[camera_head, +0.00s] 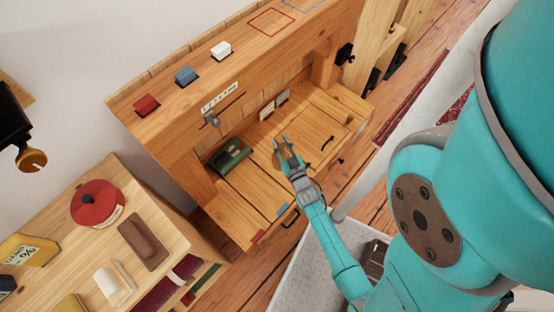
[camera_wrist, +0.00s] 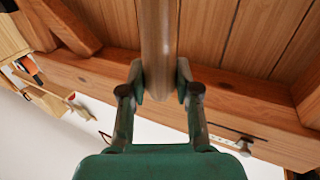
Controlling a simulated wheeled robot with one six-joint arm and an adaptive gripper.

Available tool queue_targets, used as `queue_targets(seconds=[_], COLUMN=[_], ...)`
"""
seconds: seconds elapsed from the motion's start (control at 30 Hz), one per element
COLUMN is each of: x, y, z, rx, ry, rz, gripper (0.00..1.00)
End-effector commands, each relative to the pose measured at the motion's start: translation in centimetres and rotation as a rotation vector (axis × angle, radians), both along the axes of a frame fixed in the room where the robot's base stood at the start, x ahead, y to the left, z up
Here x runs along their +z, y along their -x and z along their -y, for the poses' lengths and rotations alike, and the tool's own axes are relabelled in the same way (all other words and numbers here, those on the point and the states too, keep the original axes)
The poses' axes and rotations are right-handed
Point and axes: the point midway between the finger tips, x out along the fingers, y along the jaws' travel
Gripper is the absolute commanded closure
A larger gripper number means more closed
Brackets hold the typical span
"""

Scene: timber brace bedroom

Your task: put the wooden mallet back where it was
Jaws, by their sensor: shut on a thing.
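My gripper (camera_head: 283,147) is above the lower top of the wooden bench (camera_head: 240,197), in front of its raised back part. In the wrist view my gripper (camera_wrist: 160,82) has its two fingers closed on either side of a long, smooth brown wooden piece, which I take to be the handle of the wooden mallet (camera_wrist: 158,35). The piece runs up out of the wrist view, so its far end is hidden there. In the head view a small brown patch shows beside the fingers; the mallet's shape and head are not clear.
A dark green object (camera_head: 231,155) lies on the bench left of my gripper. Red (camera_head: 146,105), blue (camera_head: 186,75) and white (camera_head: 221,50) blocks stand on the upper ledge.

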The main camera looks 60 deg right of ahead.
Motion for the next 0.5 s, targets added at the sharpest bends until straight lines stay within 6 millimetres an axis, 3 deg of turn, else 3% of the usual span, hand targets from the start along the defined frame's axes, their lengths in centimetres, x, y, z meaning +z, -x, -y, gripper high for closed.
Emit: queue_targets(seconds=[0.1, 0.23, 0.5], x=[-0.1, -0.8, -5.0], y=[1.5, 2.2, 2.2], z=[0.7, 1.0, 1.0], rx=[-0.037, -0.052, -0.052], ry=[-0.013, -0.022, -0.024], rz=[-0.005, -0.008, -0.009], gripper=[1.00, 1.00, 1.00])
